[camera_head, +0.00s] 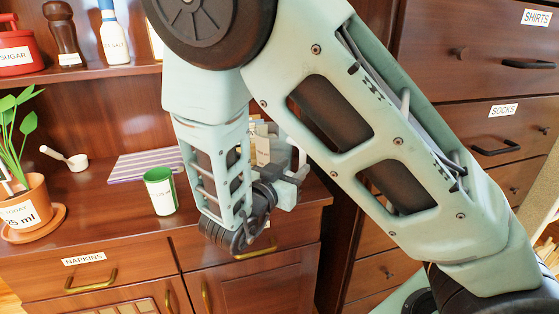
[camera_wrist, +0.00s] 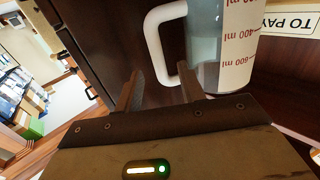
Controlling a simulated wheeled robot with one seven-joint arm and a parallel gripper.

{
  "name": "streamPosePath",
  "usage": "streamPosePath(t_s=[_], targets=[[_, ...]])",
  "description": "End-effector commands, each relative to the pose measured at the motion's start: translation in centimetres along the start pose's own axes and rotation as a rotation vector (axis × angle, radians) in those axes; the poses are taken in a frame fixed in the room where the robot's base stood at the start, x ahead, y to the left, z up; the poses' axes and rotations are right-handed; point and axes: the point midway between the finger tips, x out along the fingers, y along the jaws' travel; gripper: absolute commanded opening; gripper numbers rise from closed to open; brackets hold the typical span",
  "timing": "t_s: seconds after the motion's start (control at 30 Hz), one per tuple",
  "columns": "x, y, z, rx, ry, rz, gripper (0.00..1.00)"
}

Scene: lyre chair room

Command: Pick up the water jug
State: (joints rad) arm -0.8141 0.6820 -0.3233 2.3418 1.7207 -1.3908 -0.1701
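The water jug (camera_wrist: 207,45) shows at the upper right of the wrist view, with red ml marks on a white strip and a white handle (camera_wrist: 154,42). My gripper (camera_wrist: 158,68) is open. Its two fingers point at the handle, whose lower part appears between them, and the right fingertip overlaps the handle's opening. I cannot tell whether they touch. In the head view my gripper (camera_head: 290,184) is near the cabinet's right front edge, and my arm hides most of the jug.
A green-and-white cup (camera_head: 160,192), a striped cloth (camera_head: 145,166), a white scoop (camera_head: 66,158) and a potted plant (camera_head: 30,205) stand on the wooden counter (camera_head: 100,205). A TO PAY sign (camera_wrist: 290,22) is beside the jug. A tall drawer unit (camera_head: 480,85) stands right.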

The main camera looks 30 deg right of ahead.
Motion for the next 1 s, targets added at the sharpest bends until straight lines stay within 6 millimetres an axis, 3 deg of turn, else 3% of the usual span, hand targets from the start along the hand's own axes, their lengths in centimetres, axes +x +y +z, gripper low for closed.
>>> streamPosePath(t_s=[0.4,0.7,0.87,1.0], targets=[[4.9,0.2,0.3,0.001,0.000,0.002,0.40],[5.4,0.1,0.4,0.001,-0.001,0.000,0.40],[5.4,0.1,0.4,0.001,-0.001,0.000,0.00],[5.4,0.1,0.3,0.003,0.001,0.000,0.00]])
